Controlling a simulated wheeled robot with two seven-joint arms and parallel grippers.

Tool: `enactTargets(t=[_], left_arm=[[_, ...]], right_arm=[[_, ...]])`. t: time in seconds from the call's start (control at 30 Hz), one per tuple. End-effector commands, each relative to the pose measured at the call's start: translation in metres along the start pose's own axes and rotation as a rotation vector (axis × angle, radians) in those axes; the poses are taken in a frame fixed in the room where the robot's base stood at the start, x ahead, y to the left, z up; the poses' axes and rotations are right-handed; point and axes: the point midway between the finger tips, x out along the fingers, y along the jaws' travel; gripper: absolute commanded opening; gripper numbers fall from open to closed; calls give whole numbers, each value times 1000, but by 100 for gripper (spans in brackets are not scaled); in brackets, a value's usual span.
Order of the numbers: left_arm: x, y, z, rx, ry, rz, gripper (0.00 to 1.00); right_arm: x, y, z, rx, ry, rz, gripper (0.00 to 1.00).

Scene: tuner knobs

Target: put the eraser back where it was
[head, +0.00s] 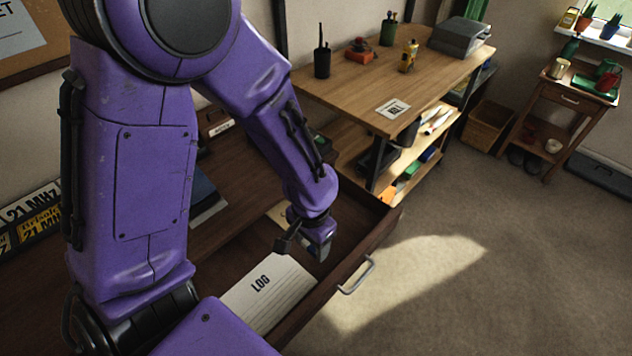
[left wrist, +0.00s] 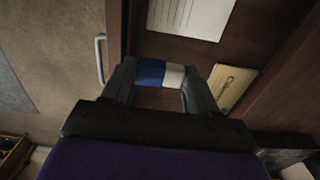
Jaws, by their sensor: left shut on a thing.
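My left gripper (head: 308,243) reaches down into an open dark wooden drawer (head: 384,222). In the left wrist view my left gripper (left wrist: 158,85) is shut on a blue and white eraser (left wrist: 150,74), which lies crosswise between the two fingers. In the head view the fingers and arm mostly hide the eraser. From these views I cannot tell whether the eraser touches the drawer floor. A sheet headed LOG (head: 262,288) lies in the drawer beside the gripper. My right gripper does not show.
A tan card (left wrist: 232,86) lies in the drawer near the gripper. The drawer's metal handle (head: 357,275) faces the carpet. A wooden bench (head: 350,90) with a pen cup (head: 322,58) and other items stands behind.

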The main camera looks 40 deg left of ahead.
Motion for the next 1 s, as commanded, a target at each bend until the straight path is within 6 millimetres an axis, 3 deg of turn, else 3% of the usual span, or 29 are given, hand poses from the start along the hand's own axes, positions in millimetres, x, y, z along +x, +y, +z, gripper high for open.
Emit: enactTargets(t=[0.13,0.37,0.5,0.73,0.9,1.0], left_arm=[[12,-2,-25,4,-1,1,34],[40,-14,-92,0,-1,1,34],[74,-19,-115,-1,-3,1,34],[101,-23,-138,-2,-1,0,34],[126,-22,-136,-2,-2,0,34],[130,-22,-137,-1,1,0,34]], right_arm=[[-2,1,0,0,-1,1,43],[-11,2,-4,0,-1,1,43],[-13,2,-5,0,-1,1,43],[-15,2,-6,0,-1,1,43],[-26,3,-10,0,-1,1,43],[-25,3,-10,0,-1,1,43]])
